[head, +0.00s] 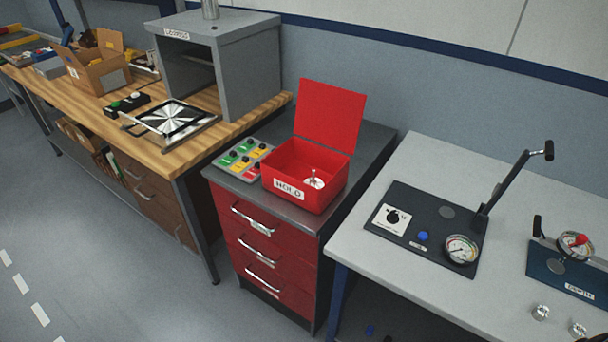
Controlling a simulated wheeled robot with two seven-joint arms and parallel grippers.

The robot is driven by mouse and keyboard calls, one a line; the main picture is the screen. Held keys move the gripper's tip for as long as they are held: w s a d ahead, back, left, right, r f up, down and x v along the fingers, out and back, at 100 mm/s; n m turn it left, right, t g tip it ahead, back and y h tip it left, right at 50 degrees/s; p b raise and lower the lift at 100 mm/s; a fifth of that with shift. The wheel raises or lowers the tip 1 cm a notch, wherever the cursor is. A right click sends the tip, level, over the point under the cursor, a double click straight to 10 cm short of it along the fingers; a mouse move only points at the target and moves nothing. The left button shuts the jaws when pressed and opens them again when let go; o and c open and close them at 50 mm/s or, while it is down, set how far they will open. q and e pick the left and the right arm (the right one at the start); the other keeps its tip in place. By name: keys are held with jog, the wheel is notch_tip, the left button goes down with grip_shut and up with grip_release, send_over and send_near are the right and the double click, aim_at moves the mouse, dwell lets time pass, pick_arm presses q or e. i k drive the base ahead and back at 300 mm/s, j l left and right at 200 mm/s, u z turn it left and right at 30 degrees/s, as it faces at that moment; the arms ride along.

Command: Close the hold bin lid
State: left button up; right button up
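The red hold bin (327,189), labelled HOLD on its front, stands on the dark top of a red drawer cabinet. Its red lid (331,114) is open and stands up from the back edge, leaning slightly back. A small silvery metal part (314,180) is inside the bin. Neither of my grippers shows in the head view.
A tray of coloured buttons (243,160) lies left of the bin. A wooden bench (80,93) with a grey box housing (240,70) stands at the left. A light table (423,157) with gauge panels and an upright lever (515,180) stands at the right.

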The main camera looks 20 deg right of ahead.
aim_at(328, 115)
jog(key=i+l+u, duration=0.1)
jog(key=l+u, duration=0.65)
jog(key=i+l, duration=0.05)
